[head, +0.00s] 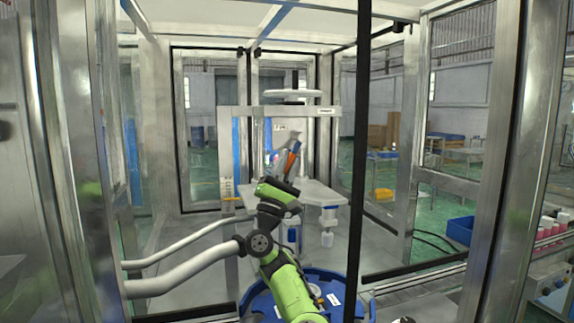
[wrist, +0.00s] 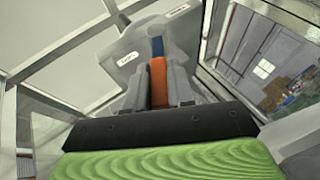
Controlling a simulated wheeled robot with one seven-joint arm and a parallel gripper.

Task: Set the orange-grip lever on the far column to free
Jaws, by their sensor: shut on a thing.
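The orange-grip lever (head: 291,159) stands tilted on the far column inside the frame. In the wrist view its orange grip (wrist: 158,84) lies between the two grey fingers of my gripper (wrist: 158,80), which is shut on it. The lever's blue part (wrist: 157,47) shows beyond the fingertips. A grey plate (wrist: 135,35) behind the lever carries one white label (wrist: 126,58) to the left and another (wrist: 178,10) at upper right. I cannot read either label for certain. In the head view my green arm partly hides the gripper (head: 284,160) and the lever's lower end.
A white table-like plate (head: 318,193) surrounds the column's front. A blue round tub (head: 262,305) stands below it, close to my arm. Metal posts and a dark upright bar (head: 360,150) enclose the cell. White hoses (head: 180,279) run in from the left.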

